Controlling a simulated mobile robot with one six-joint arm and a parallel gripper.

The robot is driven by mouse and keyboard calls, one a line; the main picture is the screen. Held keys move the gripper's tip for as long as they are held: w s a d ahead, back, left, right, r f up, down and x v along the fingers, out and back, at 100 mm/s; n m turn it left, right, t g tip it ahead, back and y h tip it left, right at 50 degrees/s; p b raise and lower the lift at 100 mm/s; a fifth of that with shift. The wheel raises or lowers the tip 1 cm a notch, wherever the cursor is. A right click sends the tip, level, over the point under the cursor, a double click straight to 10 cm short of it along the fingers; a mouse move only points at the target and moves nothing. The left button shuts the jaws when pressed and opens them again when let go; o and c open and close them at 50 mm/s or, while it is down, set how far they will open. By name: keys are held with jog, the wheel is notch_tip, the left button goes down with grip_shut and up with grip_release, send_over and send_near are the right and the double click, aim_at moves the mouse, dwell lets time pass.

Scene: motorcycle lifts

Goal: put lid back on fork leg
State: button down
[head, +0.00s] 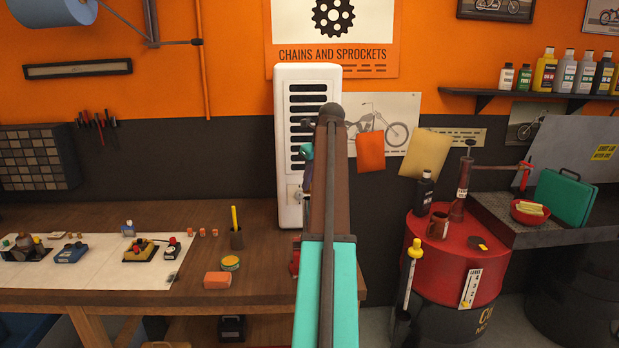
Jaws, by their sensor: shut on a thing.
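A dark brownish upright tube, flared at its base, stands on the red drum top at the right; it looks like the fork leg (462,188). A small dark knob on a thin stem shows at its top. I cannot tell whether that knob is part of the tube. A small yellow and black disc (480,246) lies flat on the drum top, right of the tube's foot; I cannot tell whether it is the lid. My arm rises through the middle of the view, well left of the drum.
The red drum (437,268) also bears a black bottle (423,193) and a brown mug (438,225). A yellow-topped dipper (414,250) hangs at its left edge. A red bowl (530,212) and green case (565,200) stand right. The wooden bench (260,285) at left holds small parts.

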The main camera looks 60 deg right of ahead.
jog(key=shift+f, duration=0.9)
dwell(0.5)
jog(key=shift+f, duration=0.15)
dwell(1.9)
jog(key=c, duration=1)
grip_release()
jog(key=shift+w, duration=0.1)
jog(key=shift+c, duration=0.2)
jog(key=shift+r, duration=3.5)
grip_shut()
